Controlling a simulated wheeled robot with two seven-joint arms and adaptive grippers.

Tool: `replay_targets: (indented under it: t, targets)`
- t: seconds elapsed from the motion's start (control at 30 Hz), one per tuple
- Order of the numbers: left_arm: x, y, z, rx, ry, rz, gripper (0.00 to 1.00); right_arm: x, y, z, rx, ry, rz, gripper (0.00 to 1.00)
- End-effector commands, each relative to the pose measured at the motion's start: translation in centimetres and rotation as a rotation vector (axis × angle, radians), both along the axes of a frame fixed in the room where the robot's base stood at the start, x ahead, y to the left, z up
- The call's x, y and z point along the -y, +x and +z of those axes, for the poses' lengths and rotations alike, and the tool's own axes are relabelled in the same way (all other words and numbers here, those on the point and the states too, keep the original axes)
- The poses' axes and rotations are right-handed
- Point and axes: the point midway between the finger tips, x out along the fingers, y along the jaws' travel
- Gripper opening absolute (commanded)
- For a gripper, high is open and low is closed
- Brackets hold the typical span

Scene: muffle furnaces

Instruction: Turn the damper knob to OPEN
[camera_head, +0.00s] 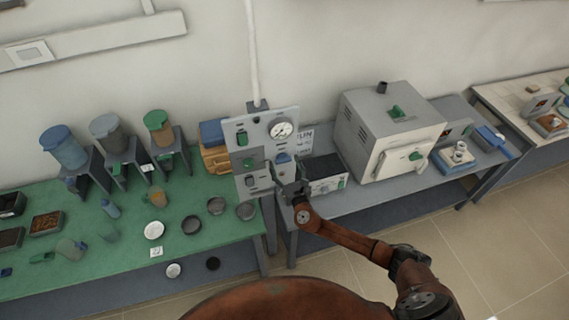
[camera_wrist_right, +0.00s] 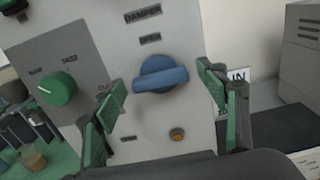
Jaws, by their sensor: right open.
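The blue damper knob (camera_wrist_right: 161,76) is on a light panel under a "DAMPER" label, with a smaller label just above it that seems to read "OPEN". Its grip bar lies nearly level, right end slightly higher. Another label at the knob's lower left is too small to read. In the head view the knob (camera_head: 283,158) shows below the round gauge. My right gripper (camera_wrist_right: 163,90) is open, its green-padded fingers on either side of the knob, apart from it. In the head view the right gripper (camera_head: 292,187) is in front of the panel. My left gripper is not in view.
A green knob (camera_wrist_right: 57,88) is on a grey plate left of the damper knob, and an amber lamp (camera_wrist_right: 177,134) is below. A muffle furnace (camera_head: 385,130) stands to the right. The green table (camera_head: 120,245) at left holds several dishes and jars.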

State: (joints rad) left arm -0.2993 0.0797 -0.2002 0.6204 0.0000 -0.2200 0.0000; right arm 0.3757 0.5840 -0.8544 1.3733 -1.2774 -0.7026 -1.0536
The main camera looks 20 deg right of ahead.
Motion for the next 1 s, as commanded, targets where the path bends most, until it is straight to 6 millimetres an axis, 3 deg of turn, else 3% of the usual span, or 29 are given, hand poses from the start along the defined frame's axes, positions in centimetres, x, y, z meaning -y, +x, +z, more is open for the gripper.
replay_targets:
  t: [0.27,0.83,1.0]
  targets:
    - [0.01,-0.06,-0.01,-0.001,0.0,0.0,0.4,-0.02,0.1,-0.01,0.0,0.001,0.0,0.65]
    - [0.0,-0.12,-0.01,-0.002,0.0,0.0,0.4,0.03,0.08,-0.02,0.0,0.001,-0.001,0.26]
    - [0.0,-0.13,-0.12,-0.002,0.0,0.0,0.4,0.05,0.08,-0.05,0.0,0.007,-0.001,0.25]
